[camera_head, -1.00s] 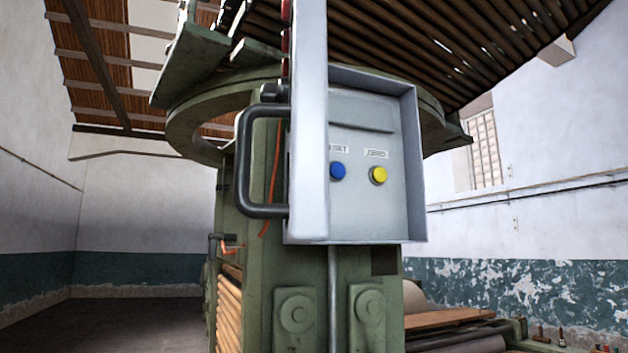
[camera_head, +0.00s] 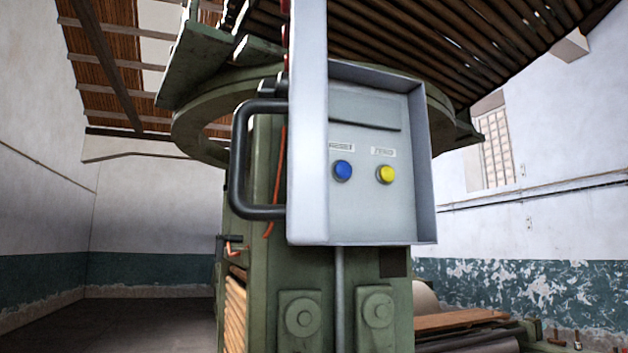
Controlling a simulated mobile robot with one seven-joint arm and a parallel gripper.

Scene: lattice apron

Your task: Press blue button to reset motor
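The blue button (camera_head: 342,171) sits on the face of a grey control box (camera_head: 366,226), under a small label that seems to read RESET. A yellow button (camera_head: 386,174) is to its right, under a label that seems to read ZERO. The box is fixed to a green machine (camera_head: 265,262), which I take to hold the motor; the motor itself cannot be made out. My gripper is not in view.
An open grey door or side panel (camera_head: 307,125) stands at the box's left edge and sticks out towards me. A black bar handle (camera_head: 240,160) is left of it. A wooden board (camera_head: 462,320) and rollers lie low at right. Open floor (camera_head: 150,325) shows at left.

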